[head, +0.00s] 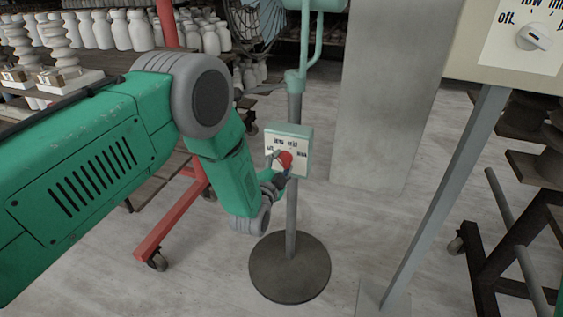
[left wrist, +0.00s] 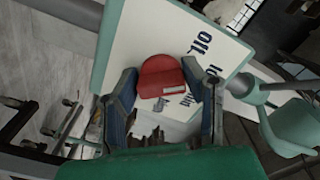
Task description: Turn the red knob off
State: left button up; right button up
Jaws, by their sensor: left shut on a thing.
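The red knob (head: 286,158) is on the white face of a small green-edged control box (head: 301,136) mounted on a grey pole. In the left wrist view the red knob (left wrist: 158,72) is round, with a pale mark on its lower right part. Printed labels surround it on the white panel (left wrist: 150,35); one above right looks like "off". My left gripper (head: 279,170) reaches the knob from the left and below. In the left wrist view the fingers of my left gripper (left wrist: 171,78) stand on both sides of the knob, shut on it. My right gripper is not in view.
The pole stands on a round dark base (head: 290,268). A second panel with a white knob (head: 534,37) is at the upper right on a grey post (head: 445,190). A concrete pillar (head: 385,90) stands behind. A red wheeled rack (head: 172,215) and pottery shelves are at left.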

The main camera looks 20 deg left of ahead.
pick_arm(q)
jog(key=n, duration=0.3)
jog(key=f+n+p, duration=0.1)
jog(key=n, duration=0.1)
jog(key=shift+s+d+n, duration=0.2)
jog(key=shift+d+n, duration=0.05)
jog(key=shift+n, duration=0.05)
dwell(0.5)
jog(key=o, duration=1.2)
jog(key=shift+c, duration=0.2)
jog(key=shift+r, duration=0.2)
jog(key=shift+w, duration=0.1)
jog(key=shift+r, duration=0.1)
jog(key=s, duration=1.2)
jog(key=shift+a, duration=0.25)
